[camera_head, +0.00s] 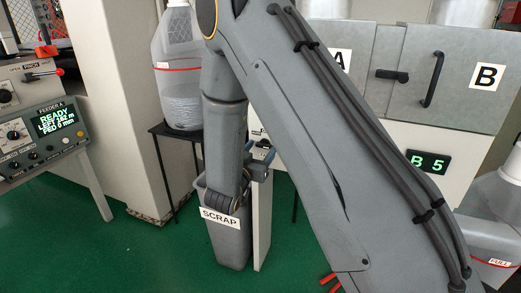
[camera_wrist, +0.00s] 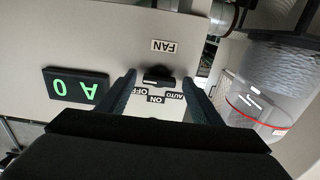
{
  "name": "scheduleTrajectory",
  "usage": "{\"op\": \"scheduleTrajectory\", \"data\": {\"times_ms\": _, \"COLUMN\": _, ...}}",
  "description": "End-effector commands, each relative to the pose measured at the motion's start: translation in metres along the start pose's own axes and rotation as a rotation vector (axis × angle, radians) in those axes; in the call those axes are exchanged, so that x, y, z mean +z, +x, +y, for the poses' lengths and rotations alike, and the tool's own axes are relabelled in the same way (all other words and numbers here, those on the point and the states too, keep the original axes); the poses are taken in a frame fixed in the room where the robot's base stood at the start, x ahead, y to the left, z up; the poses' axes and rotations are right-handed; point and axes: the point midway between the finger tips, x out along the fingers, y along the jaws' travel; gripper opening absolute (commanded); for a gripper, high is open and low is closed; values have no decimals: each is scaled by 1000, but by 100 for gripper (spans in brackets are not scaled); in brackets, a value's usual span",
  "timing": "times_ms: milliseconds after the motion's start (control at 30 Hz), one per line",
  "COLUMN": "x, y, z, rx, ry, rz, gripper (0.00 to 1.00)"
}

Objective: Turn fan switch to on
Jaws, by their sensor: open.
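The fan switch is a dark knob (camera_wrist: 158,77) on a pale panel, seen upside down in the wrist view. A FAN label (camera_wrist: 165,46) is beside it, and OFF, ON and AUTO labels (camera_wrist: 157,98) curve round its other side. I cannot tell which label the knob points to. My gripper (camera_wrist: 160,82) is open, with one finger on each side of the knob; contact is not clear. In the head view, my gripper (camera_head: 261,160) is at the top of a narrow pale post (camera_head: 262,225), and my arm hides much of this area.
A green-lit display (camera_wrist: 76,88) is beside the switch. A clear vessel with a red band (camera_wrist: 258,110) is at right in the wrist view. In the head view, a grey SCRAP bin (camera_head: 230,245) stands by the post, and the feeder panel (camera_head: 40,130) is at left.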

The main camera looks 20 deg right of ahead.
Motion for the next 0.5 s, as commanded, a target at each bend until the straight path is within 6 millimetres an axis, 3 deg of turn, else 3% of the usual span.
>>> {"op": "scheduleTrajectory", "data": {"times_ms": 167, "x": 0, "y": -4, "z": 0, "rx": -1, "ry": -1, "rz": -1, "gripper": 59}}
{"op": "scheduleTrajectory", "data": {"times_ms": 500, "x": 0, "y": -56, "z": -1, "rx": -4, "ry": -2, "rz": -1, "gripper": 59}}
